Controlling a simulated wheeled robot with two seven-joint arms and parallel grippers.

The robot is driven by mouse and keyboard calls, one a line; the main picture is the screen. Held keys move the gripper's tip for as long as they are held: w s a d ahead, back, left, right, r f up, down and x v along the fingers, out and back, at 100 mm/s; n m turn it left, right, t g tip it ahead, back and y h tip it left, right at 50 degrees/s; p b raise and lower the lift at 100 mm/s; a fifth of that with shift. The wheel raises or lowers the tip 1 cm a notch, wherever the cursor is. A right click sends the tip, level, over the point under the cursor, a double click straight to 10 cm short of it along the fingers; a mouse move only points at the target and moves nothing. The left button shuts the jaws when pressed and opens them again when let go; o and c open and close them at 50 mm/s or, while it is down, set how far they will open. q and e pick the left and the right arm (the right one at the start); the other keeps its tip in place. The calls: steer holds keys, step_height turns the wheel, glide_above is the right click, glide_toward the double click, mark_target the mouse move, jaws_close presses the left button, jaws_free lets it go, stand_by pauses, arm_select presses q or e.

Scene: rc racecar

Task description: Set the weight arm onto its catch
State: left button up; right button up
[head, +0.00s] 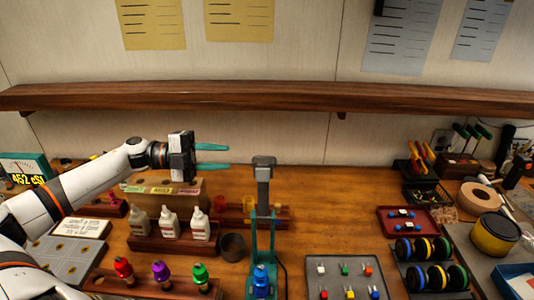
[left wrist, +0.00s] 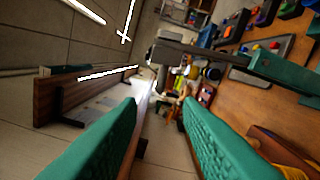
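A teal stand (head: 253,238) stands at the front middle of the bench. A grey arm (head: 263,190) with a block-like head (head: 264,161) rises from it, apparently the weight arm. A blue-bodied part (head: 261,283) sits low in the stand. In the left wrist view the grey arm (left wrist: 200,48) reaches across from the teal stand (left wrist: 290,78). The catch cannot be made out. My left gripper (head: 212,157) is to the left of the arm's head, apart from it. Its teal fingers are open and empty, also in the left wrist view (left wrist: 160,115). My right gripper is not in view.
White bottles (head: 169,223) in a wooden rack and a row of red, purple and green parts (head: 161,272) lie left of the stand. A grey tray (head: 346,278) of small coloured parts is to its right. A wooden shelf (head: 300,96) crosses above the bench.

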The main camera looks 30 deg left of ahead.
mark_target(262, 159)
arm_select(q)
steer(key=p+x, duration=0.1)
steer(key=x, duration=0.3)
steer(key=p+x, duration=0.2)
steer(key=x, duration=0.3)
steer(key=shift+w+d+r, duration=0.15)
steer(key=shift+d+r, duration=0.05)
steer(key=shift+w+d+f, duration=0.2)
steer(key=shift+w+d, duration=0.15)
steer(key=shift+d, duration=0.1)
jaws_close()
